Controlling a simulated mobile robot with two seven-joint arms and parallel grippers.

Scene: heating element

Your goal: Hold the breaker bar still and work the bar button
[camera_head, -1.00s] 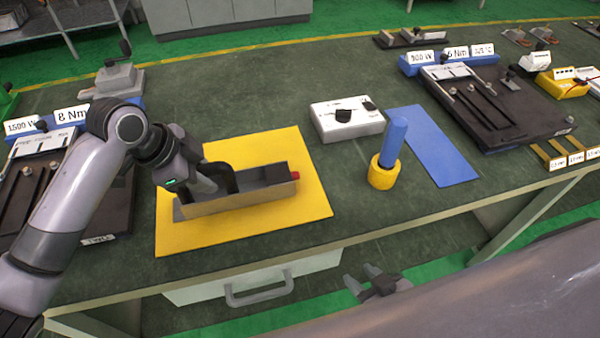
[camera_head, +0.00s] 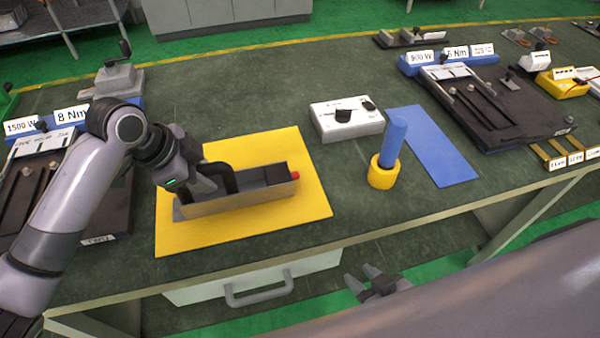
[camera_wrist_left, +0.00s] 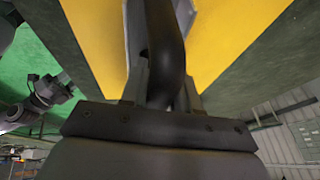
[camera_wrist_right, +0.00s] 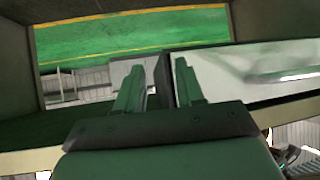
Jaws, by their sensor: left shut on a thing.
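The breaker bar (camera_head: 235,200) is a long grey bar lying on the yellow mat (camera_head: 305,210), with a red button (camera_head: 295,175) at its right end. A curved black handle (camera_head: 231,178) rises from its left part. My left gripper (camera_head: 212,182) is shut on this handle from the left; in the left wrist view the black handle (camera_wrist_left: 166,45) runs between the fingers. The fingers hide part of the bar. My right gripper (camera_head: 364,281) is below the table's front edge, empty, with its fingers apart, as the right wrist view (camera_wrist_right: 158,88) also shows.
A white box with black knobs (camera_head: 346,118) stands right of the mat. A blue cylinder (camera_head: 394,140) stands in a yellow holder (camera_head: 383,173) beside a blue mat (camera_head: 440,150). The table's front edge and a drawer handle (camera_head: 258,293) lie near my right gripper.

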